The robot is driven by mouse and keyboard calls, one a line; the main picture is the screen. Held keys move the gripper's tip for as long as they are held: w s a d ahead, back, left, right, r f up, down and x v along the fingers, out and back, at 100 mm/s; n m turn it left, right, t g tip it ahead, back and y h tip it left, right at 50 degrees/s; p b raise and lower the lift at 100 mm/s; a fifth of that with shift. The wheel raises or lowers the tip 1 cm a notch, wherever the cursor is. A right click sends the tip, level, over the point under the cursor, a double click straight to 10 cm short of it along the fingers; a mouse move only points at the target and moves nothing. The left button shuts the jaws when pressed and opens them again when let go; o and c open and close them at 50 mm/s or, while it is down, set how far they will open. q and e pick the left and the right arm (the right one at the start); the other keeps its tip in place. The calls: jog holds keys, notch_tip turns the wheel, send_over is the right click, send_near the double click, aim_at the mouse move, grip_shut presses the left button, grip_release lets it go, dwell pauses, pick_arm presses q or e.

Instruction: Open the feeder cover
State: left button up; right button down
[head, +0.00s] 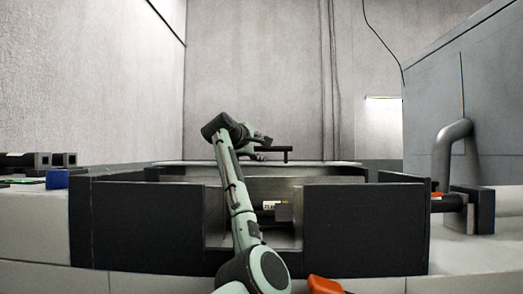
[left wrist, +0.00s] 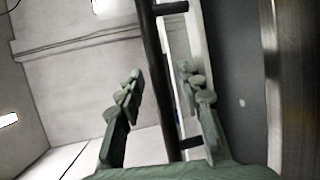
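The feeder cover (head: 190,163) shows edge-on in the head view as a thin, level, pale plate on top of the dark feeder housing (head: 365,225). A black bar handle (head: 280,149) stands above it on a short post. My left gripper (head: 262,149) is at the left end of this handle. In the left wrist view the bar (left wrist: 152,50) runs between the two spread fingers of the gripper (left wrist: 160,75), with gaps on both sides. Two short posts join the bar to a pale edge. My right gripper is not in view.
A blue block (head: 57,179) and dark square tubes (head: 40,160) lie on the left bench. A grey machine with a bent pipe (head: 447,140) stands on the right. A labelled dark part (head: 283,211) sits inside the housing's front opening. Above the handle is free room.

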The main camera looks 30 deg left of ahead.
pick_arm(q)
jog(key=v, duration=1.2)
dwell(0.5)
